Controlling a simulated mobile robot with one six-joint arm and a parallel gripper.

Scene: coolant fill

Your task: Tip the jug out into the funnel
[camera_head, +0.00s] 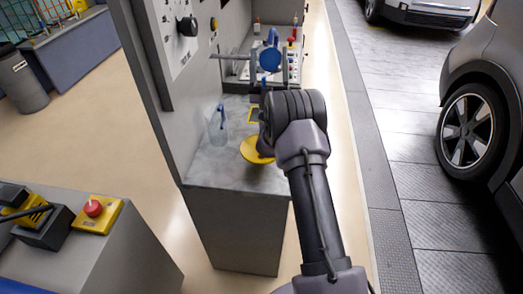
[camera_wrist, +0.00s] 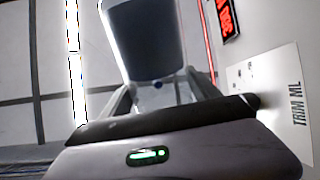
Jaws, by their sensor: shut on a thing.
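My gripper (camera_wrist: 160,95) is shut on a jug (camera_wrist: 145,42), which looks clear-walled with dark contents in the wrist view. In the head view my wrist hides most of the gripper; a blue round part and blue handle (camera_head: 271,58) show just beyond it, above the bench. A yellow round piece (camera_head: 252,152), which may be the funnel, is on the bench just left of and below my wrist, partly hidden by it. I cannot tell how far the jug is tilted or see any pouring.
A second clear vessel with a blue handle (camera_head: 217,127) stands on the grey bench (camera_head: 225,174), left of my wrist. A tall panel (camera_head: 160,90) walls the bench's left side. A red button on a yellow box (camera_head: 94,210) is at lower left. Cars stand to the right.

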